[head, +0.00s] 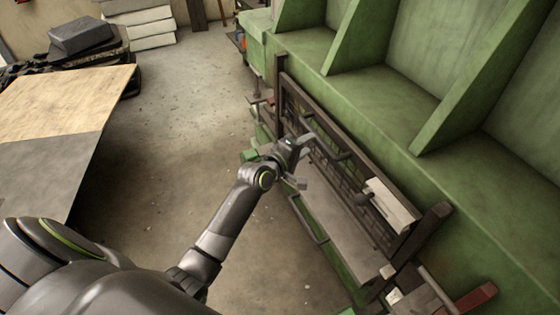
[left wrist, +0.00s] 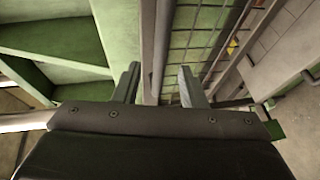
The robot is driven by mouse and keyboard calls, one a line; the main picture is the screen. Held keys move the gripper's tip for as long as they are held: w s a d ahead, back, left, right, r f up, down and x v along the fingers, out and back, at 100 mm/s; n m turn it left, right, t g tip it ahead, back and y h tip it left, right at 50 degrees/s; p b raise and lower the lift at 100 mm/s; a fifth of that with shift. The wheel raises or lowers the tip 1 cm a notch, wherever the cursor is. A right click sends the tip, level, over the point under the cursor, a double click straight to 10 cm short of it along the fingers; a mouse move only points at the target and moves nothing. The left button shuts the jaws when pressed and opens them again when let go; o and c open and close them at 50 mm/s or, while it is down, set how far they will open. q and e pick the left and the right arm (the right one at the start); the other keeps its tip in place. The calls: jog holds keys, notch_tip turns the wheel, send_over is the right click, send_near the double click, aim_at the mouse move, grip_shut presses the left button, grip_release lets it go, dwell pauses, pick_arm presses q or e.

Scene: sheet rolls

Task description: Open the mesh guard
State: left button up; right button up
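The mesh guard (head: 343,182) is a dark framed grid on the front of the green machine, right of centre in the head view. Its grid also shows in the left wrist view (left wrist: 200,42). A dark bar handle (head: 328,140) stands off the guard. My left gripper (head: 304,141) is at the guard, close to the handle's upper end, and hides part of the mesh. In the left wrist view its two fingers (left wrist: 158,82) are apart, with a grey upright bar (left wrist: 152,45) showing between them. I cannot tell if they touch it. My right gripper is out of view.
The green machine (head: 405,105) with slanted ribs fills the right side. A table (head: 60,100) stands at the left, with stacked pale blocks (head: 150,25) behind it. A red-ended part (head: 475,298) is at the lower right. The concrete floor (head: 170,130) between is clear.

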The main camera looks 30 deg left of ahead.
pick_arm(q)
jog(key=v, duration=1.1)
jog(key=shift+b, duration=0.45)
jog(key=s+a+f+m+g+y, duration=0.15)
jog(key=s+f, duration=0.25)
jog(key=f, duration=0.7)
jog(key=s+a+f+m+g+y, duration=0.1)
jog(key=s+a+f+m+g, duration=0.15)
jog(key=f, duration=0.85)
jog(key=s+a+f+m+g+y, duration=0.1)
jog(key=s+a+f+g+y, duration=0.3)
jog(key=f, duration=0.8)
jog(key=s+f+m+g, duration=0.2)
jog(key=s+f, duration=0.4)
jog(key=s, duration=0.5)
jog(key=s+d+f+m+g+h+b, duration=0.1)
jog(key=s+f+m+g, duration=0.1)
jog(key=s+f, duration=0.5)
jog(key=s+f+m+g, duration=0.2)
jog(key=s+f+m, duration=0.2)
jog(key=s, duration=1.2)
notch_tip(320, 180, down, 3)
jog(key=shift+s+d+r+m, duration=0.2)
jog(key=shift+s+d+m, duration=0.1)
jog(key=shift+s, duration=0.1)
jog(key=shift+w+h, duration=0.1)
jog(key=shift+h, duration=0.15)
